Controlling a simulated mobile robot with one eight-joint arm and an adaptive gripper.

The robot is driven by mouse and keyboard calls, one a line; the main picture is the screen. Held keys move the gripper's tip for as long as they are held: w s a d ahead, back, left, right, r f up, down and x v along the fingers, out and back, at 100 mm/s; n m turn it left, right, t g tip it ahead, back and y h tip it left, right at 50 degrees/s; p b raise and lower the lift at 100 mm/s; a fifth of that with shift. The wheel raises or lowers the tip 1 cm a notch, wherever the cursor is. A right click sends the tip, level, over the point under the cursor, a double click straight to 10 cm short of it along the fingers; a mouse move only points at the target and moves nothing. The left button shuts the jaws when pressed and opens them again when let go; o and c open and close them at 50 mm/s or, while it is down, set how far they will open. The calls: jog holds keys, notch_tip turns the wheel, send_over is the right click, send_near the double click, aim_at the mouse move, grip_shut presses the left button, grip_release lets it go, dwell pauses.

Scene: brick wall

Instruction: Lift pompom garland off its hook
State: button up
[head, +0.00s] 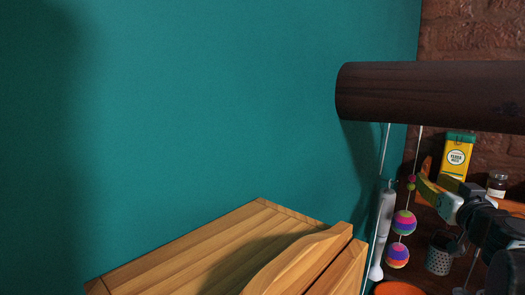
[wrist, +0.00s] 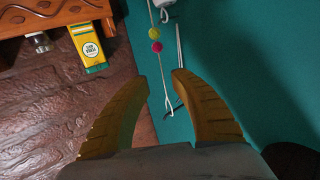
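The pompom garland (head: 404,222) hangs on a pale string at the right of the head view, with striped large balls and small pink and green ones. The dark beam hides its upper end there. In the wrist view, its pink and yellow-green pompoms (wrist: 155,46) show. Its string ends in a loop at a small hook (wrist: 178,104) by the teal wall. My gripper (head: 432,184) is just right of the string in the head view. In the wrist view its yellow fingers (wrist: 160,75) are apart, with the string seen between them. Contact cannot be told.
A thick dark beam (head: 440,95) crosses the upper right. A white object (head: 384,230) hangs left of the garland. A yellow tin (head: 456,157) and a jar (head: 497,184) stand on an orange-brown shelf. Slatted wooden furniture (head: 210,250) fills the lower middle.

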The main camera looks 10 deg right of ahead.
jog(key=p+x, duration=0.2)
jog(key=x, duration=0.8)
jog(key=shift+a, duration=0.1)
grip_shut()
jog(key=shift+r, duration=0.15)
jog(key=shift+r+p, duration=0.4)
jog(key=shift+r, duration=0.15)
jog(key=shift+s, duration=0.15)
